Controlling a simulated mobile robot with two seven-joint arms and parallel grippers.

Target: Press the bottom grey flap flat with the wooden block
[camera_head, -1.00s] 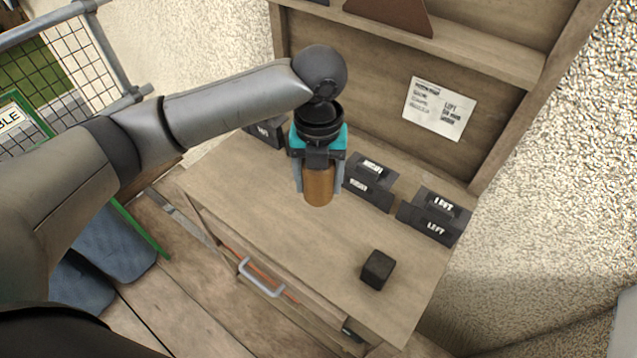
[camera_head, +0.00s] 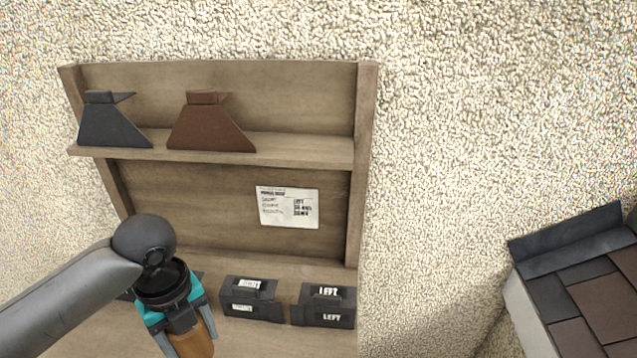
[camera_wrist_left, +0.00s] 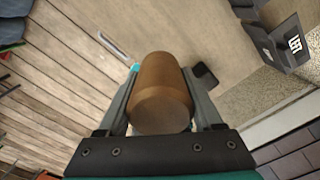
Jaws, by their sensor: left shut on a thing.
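My left gripper (camera_head: 186,332) is shut on the wooden block (camera_head: 196,345), a brown rounded cylinder, at the lower left of the head view. The lower end of the block is cut off by the frame edge there. In the left wrist view the block (camera_wrist_left: 162,95) sits between the two fingers of my left gripper (camera_wrist_left: 161,84). A tiled roof piece (camera_head: 590,300) shows at the right edge of the head view, with a grey strip (camera_head: 567,243) along its upper edge. I cannot tell whether this strip is a flap. My right gripper is not in view.
A wooden bench with a backboard (camera_head: 215,80) holds a grey hood (camera_head: 110,125) and a brown hood (camera_head: 207,127) on its shelf. Dark labelled boxes (camera_head: 325,305) stand below a paper note (camera_head: 288,207). Bare rough wall lies between bench and roof.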

